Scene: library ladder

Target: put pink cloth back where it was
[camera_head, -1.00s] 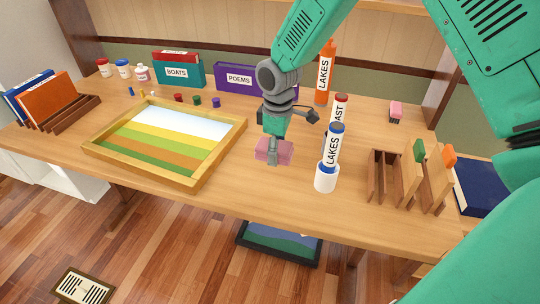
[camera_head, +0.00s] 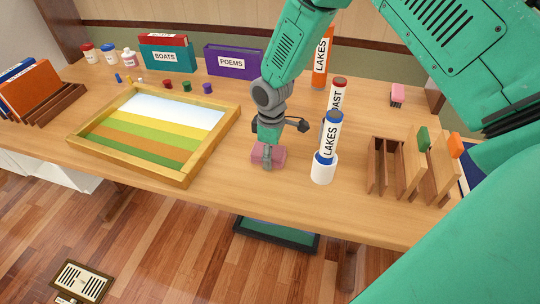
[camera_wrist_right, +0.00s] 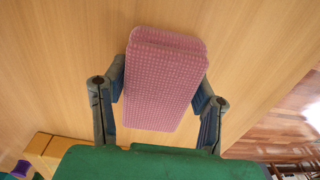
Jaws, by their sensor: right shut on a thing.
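The pink cloth (camera_head: 279,155) is a folded, textured block near the front middle of the table, right of the framed striped picture. It also shows in the right wrist view (camera_wrist_right: 165,78). My right gripper (camera_head: 267,157) points down at it, with one finger on each side. In the right wrist view my right gripper (camera_wrist_right: 160,95) is shut on the cloth. The cloth is at or just above the table; I cannot tell if it touches. My left gripper does not show.
A white holder (camera_head: 323,168) with a blue-capped LAKES tube stands just right of the cloth. The framed picture (camera_head: 160,130) lies to the left. A wooden rack (camera_head: 385,168) stands at the right. Bare table surrounds the cloth.

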